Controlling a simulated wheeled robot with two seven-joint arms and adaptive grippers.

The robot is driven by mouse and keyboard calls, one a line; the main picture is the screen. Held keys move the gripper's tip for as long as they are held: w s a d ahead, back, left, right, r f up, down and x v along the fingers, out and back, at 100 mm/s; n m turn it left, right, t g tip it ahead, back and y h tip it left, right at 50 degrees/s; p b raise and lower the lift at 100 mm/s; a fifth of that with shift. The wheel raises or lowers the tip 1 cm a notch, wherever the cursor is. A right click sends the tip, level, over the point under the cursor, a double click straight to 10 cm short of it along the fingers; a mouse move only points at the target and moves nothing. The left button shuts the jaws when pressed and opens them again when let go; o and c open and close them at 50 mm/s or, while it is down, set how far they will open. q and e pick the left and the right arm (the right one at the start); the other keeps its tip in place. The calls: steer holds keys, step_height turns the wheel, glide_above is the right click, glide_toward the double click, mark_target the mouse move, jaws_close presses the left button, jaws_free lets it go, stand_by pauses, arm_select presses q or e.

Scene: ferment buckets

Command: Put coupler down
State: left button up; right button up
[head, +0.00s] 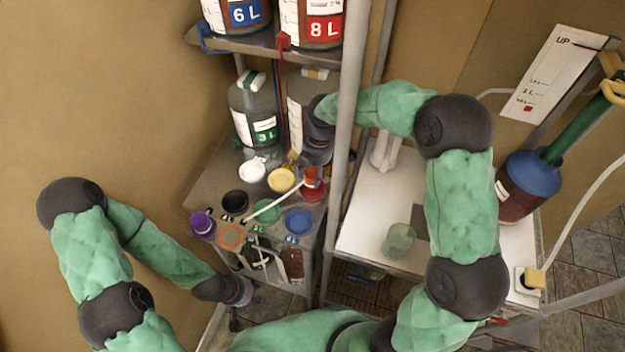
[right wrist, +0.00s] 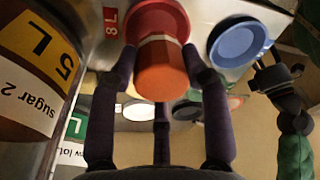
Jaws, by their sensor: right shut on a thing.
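The orange-red coupler (right wrist: 160,70) is between the fingers of my right gripper (right wrist: 160,58), which is shut on it. In the right wrist view it is in front of a round red holder (right wrist: 157,15); I cannot tell whether it touches it. In the head view the coupler (head: 311,174) shows at the red holder (head: 313,191) on the shelf edge. My right wrist there is above and behind it. My left gripper (head: 236,291) is low at the left, away from the coupler. It shows in the right wrist view with its fingers apart and empty.
A blue holder (head: 299,221) is beside the red one, with green, yellow, white, black, purple and orange ones (head: 230,236) nearby. Jugs (head: 253,110) stand behind. A metal post (head: 347,130) is close to my right arm. A white table (head: 365,225) holds a clear cup (head: 398,241).

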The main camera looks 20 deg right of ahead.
mark_target(314, 171)
steer(key=shift+f, duration=1.8)
steer(key=shift+f, duration=0.15)
steer(key=o, duration=1.3)
steer(key=shift+c, duration=0.2)
steer(key=shift+w+d+r+p, duration=0.1)
steer(key=shift+d+r+p, duration=0.15)
steer(key=shift+r, duration=1.7)
steer(key=shift+d+r+p, duration=0.15)
steer(key=shift+d+r, duration=0.1)
steer(key=shift+r, duration=1.7)
